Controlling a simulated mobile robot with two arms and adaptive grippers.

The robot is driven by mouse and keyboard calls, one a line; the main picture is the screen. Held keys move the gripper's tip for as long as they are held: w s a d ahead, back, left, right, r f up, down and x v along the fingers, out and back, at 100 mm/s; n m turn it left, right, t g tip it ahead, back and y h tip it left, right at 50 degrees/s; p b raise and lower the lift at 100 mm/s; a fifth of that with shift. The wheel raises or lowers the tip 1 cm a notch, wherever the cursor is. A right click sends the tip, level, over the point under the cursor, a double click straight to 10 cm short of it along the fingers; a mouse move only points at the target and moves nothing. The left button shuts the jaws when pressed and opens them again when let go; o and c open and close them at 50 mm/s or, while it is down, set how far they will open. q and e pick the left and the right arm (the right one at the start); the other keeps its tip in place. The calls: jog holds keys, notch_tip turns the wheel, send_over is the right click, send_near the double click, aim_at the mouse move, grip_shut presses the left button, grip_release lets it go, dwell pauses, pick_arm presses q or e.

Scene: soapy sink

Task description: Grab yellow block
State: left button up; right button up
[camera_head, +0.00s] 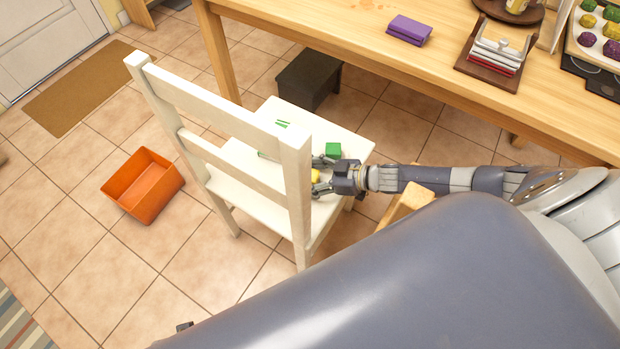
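A small yellow block (315,175) lies on the seat of the white chair (348,139), partly hidden by the chair back. My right gripper (319,175) reaches in from the right, low over the seat. Its two fingers are spread, one on each side of the yellow block, and look apart from it. A green block (333,150) sits on the seat just beyond the upper finger. My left gripper cannot be made out; only a small dark part shows at the bottom edge of my body.
The chair's back (222,115) stands left of the gripper. An orange bin (143,186) is on the tiled floor at left. A wooden table (345,32) carries a purple sponge (409,30) and a dish rack (494,58). A dark stool (308,79) is under it.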

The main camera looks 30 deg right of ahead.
jog(key=shift+c, duration=0.2)
jog(key=c, duration=1.1)
jog(key=shift+r, duration=0.15)
